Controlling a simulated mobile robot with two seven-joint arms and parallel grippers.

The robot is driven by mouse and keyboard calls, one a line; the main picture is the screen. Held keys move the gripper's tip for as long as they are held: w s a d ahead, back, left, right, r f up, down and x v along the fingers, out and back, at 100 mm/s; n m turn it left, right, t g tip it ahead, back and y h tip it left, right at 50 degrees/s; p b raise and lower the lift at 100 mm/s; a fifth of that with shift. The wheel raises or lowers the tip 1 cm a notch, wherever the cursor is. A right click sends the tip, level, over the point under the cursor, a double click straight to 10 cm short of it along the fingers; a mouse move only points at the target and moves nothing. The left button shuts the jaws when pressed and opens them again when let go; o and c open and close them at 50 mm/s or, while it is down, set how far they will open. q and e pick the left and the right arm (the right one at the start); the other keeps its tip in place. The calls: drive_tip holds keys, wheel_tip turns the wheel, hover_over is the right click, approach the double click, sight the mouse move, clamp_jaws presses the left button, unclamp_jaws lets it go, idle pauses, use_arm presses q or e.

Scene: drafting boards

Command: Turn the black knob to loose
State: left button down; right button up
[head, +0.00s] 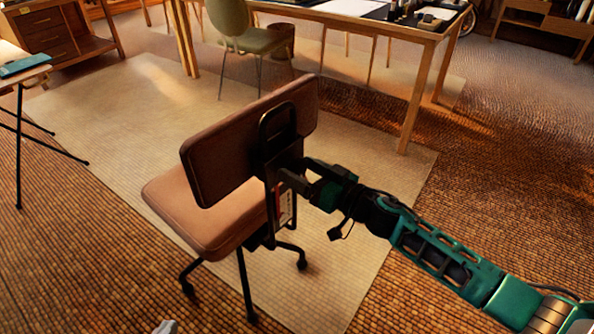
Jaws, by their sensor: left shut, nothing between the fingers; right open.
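A brown office chair (215,217) stands on the pale rug, its backrest (222,150) facing me on a black upright bracket (278,120). My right gripper (283,172) is open at this bracket, just below the backrest's middle. I cannot tell whether its fingers touch anything. I cannot make out the black knob as a separate thing; dark chair parts and the gripper overlap there. A small red and white label (286,206) hangs on the upright below the gripper; its text is too small to read.
A long desk (425,36) stands at the back right, with a green chair (248,38) by it. A small folding table (22,72) is at the left edge. The pale rug (130,112) is clear left of the brown chair.

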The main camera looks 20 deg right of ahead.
drive_tip(key=shift+x, duration=0.8)
drive_tip(key=c, duration=1)
